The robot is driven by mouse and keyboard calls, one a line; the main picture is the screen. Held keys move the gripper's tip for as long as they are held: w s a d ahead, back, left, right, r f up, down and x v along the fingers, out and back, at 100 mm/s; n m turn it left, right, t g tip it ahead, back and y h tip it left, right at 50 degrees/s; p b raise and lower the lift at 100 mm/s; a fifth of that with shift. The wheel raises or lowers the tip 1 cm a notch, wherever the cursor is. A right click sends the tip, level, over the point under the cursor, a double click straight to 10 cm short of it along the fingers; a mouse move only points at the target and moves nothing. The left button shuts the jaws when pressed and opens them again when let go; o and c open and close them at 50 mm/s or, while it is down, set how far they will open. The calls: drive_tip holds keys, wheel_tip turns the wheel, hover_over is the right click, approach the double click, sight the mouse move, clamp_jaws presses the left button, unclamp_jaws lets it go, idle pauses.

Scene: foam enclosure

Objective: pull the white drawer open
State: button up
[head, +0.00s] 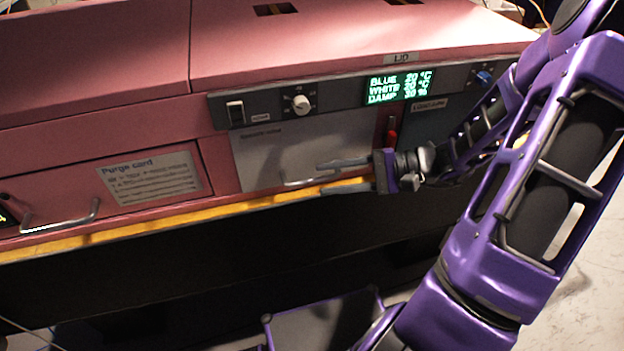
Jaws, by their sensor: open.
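The white drawer (290,146) is a pale panel below the grey control strip in the pink enclosure, and its front looks flush with the parts around it. Its thin metal handle (300,181) runs along the lower edge of the panel. My gripper (330,178) reaches in from the right with its fingers pointing left, one higher and one lower. The fingers are apart and overlap the right part of the handle in this view. I cannot tell whether they touch it. Nothing shows held between them.
A pink drawer with a metal handle (60,222) and a purge card (150,178) is at left. The control strip carries a switch, a knob (301,104) and a green display (398,87). A red lever (391,132) stands just above my gripper. A yellow edge (180,216) runs along the front.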

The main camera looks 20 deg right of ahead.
sight(319, 180)
drive_tip(key=shift+x, duration=2.15)
clamp_jaws()
